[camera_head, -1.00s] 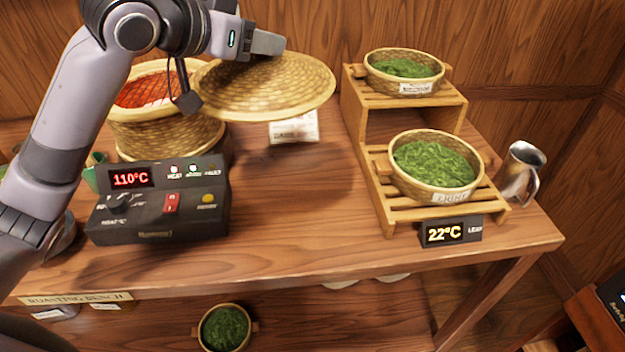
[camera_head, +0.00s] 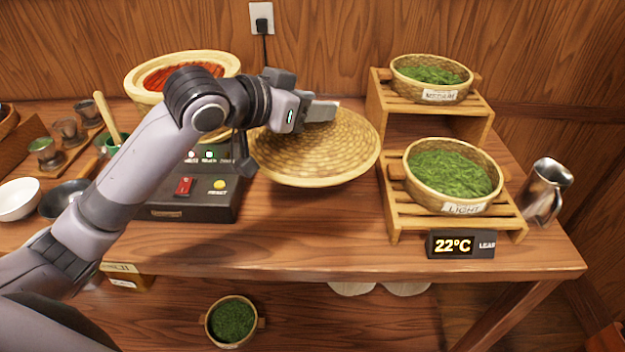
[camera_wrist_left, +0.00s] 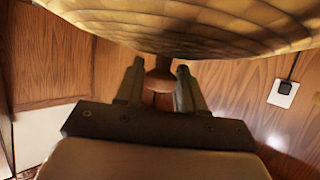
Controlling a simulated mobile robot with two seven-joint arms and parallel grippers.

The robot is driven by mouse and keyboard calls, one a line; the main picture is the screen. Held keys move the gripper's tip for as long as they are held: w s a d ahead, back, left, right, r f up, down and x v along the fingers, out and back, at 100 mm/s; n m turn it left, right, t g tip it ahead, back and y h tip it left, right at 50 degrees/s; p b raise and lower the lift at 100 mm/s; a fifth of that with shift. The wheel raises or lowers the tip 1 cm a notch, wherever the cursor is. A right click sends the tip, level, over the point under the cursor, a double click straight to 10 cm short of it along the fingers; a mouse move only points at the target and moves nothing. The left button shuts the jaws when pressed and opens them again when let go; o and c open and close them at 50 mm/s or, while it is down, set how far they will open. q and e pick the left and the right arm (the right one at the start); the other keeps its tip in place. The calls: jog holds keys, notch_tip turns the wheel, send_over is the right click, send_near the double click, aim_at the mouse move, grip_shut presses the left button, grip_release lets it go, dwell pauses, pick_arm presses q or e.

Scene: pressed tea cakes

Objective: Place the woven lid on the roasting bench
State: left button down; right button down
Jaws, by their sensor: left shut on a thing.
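The woven lid (camera_head: 325,150) is a round, shallow, tan basketwork disc in the head view. My left gripper (camera_head: 318,112) is shut on a knob on the lid; the knob (camera_wrist_left: 160,78) shows between the fingers in the left wrist view (camera_wrist_left: 158,92). The lid is over the middle of the roasting bench (camera_head: 300,240), a wooden table; whether it touches the top is hard to tell. The roasting basket (camera_head: 140,85) with its red glowing inside stands uncovered at the back left, partly behind my left arm. My right gripper is not in view.
A two-step wooden rack (camera_head: 392,222) with baskets of green leaf stands right of the lid. A metal jug (camera_head: 545,190) is at the right end. The control box (camera_head: 200,200) is left of the lid. Bowls and cups crowd the left.

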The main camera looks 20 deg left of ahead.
pick_arm(q)
notch_tip(320, 180, down, 13)
jog(key=shift+f+b, duration=0.15)
jog(key=shift+b, duration=0.55)
jog(key=shift+f, duration=0.25)
jog(key=shift+f, duration=0.1)
jog(key=c, duration=0.7)
grip_release()
jog(key=shift+f, duration=0.1)
jog(key=v, duration=1.2)
jog(key=shift+s+a, duration=0.1)
